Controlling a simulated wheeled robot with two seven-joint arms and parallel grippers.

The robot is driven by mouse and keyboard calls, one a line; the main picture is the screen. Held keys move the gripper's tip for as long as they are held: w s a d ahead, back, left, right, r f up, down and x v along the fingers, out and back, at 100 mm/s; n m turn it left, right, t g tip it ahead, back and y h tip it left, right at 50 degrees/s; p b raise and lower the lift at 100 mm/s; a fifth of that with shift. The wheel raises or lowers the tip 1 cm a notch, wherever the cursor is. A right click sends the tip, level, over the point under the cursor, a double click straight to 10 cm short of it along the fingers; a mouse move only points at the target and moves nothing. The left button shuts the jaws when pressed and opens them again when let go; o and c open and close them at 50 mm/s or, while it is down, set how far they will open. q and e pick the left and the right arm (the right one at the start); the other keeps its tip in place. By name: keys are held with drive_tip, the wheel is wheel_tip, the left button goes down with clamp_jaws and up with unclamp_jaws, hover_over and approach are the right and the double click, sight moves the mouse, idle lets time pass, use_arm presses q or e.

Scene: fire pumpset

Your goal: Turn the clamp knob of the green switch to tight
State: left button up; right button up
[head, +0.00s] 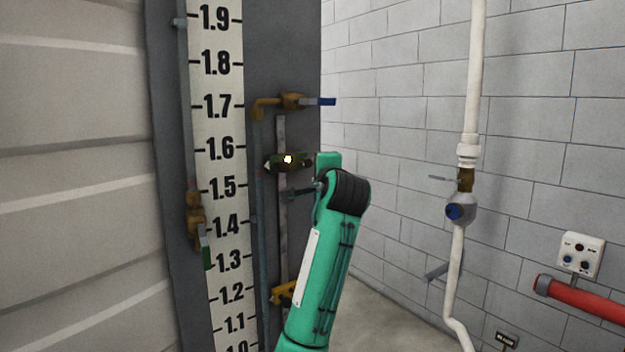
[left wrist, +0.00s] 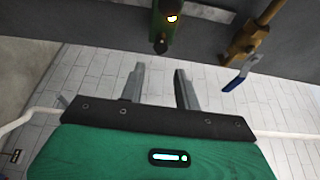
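The green switch (head: 277,162) is mounted on the narrow vertical strip beside the white scale, near the 1.6 mark, with a bright yellow-white spot on it. It also shows at the top of the left wrist view (left wrist: 166,20). Its small dark clamp knob (left wrist: 160,44) sticks out from the end facing my gripper; its angle is hard to read. My left gripper (head: 301,191) is just below and right of the switch in the head view. In the left wrist view its two grey fingers (left wrist: 158,76) are apart and empty, with the knob beyond their tips. My right gripper is out of view.
A brass valve (head: 292,101) with a blue handle (head: 325,101) sits above the switch; another yellow valve (head: 283,294) is below. The numbered scale (head: 218,150) stands to the left. A white pipe (head: 458,270) and a red pipe (head: 585,298) are at the right.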

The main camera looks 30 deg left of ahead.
use_arm(q)
drive_tip(key=b+v, duration=0.1)
drive_tip(key=v, duration=0.3)
drive_tip(key=shift+a, duration=0.1)
idle(0.3)
